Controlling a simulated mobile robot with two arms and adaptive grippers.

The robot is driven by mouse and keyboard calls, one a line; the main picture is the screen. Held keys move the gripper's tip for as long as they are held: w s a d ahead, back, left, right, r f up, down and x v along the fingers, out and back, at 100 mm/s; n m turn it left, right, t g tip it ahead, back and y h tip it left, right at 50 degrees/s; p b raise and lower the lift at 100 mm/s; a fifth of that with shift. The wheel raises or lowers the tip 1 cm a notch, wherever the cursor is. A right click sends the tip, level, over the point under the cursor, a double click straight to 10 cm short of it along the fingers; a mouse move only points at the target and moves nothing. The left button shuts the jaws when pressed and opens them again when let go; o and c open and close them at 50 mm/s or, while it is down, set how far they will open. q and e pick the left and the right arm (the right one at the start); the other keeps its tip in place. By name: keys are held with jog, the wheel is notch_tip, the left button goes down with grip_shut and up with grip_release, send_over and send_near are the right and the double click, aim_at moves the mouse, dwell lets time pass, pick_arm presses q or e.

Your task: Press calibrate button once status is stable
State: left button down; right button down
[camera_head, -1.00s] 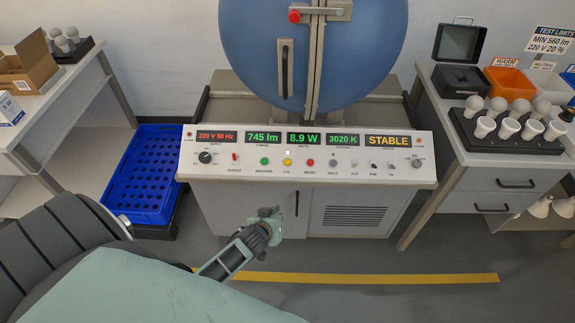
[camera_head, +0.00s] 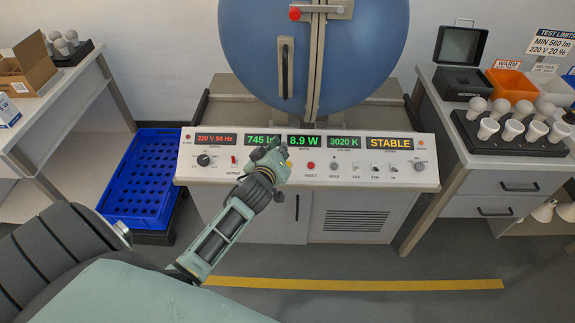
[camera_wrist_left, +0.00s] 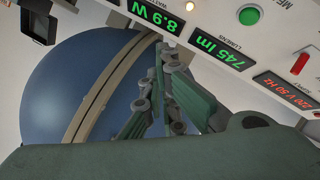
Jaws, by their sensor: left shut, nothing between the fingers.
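The control panel (camera_head: 405,175) stands below the blue sphere, and its status display (camera_head: 388,143) reads STABLE in yellow. My left gripper (camera_head: 272,146) is shut and empty, in front of the panel's left-centre part. It covers part of the lumens display (camera_head: 258,139) and the button row below it. The yellow CAL button is mostly or wholly hidden behind the gripper. The red RESET button (camera_head: 311,166) is clear to the right. In the left wrist view, the shut fingers (camera_wrist_left: 165,58) are near the panel, and the green MEASURE button (camera_wrist_left: 249,15) shows. Contact cannot be told. My right gripper is not in view.
The blue sphere (camera_head: 360,55) with its latch stands behind the panel. A blue crate (camera_head: 130,200) is on the left. A side table on the right bears a bulb tray (camera_head: 470,130) and an orange bin (camera_head: 505,82). The floor in front is clear.

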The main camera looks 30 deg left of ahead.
pick_arm(q)
jog(key=f+b, duration=0.2)
jog(key=w+a+f+b, duration=0.1)
jog(key=f+b, duration=0.1)
jog(key=w+f+b, duration=0.1)
jog(key=f+b, duration=0.1)
jog(key=shift+w+a+f, duration=0.2)
jog(key=shift+w+a, duration=0.05)
jog(key=shift+a, duration=0.05)
jog(key=shift+w+a+f+b, duration=0.2)
jog(key=shift+w+f+b, duration=0.2)
jog(key=shift+f+b, duration=0.25)
dwell(0.6)
jog(key=shift+f, duration=0.1)
jog(key=shift+w+a+f, duration=0.15)
jog(key=shift+w+f, duration=0.05)
jog(key=shift+f, duration=0.1)
jog(key=shift+f+b, duration=0.15)
jog(key=shift+b, duration=0.25)
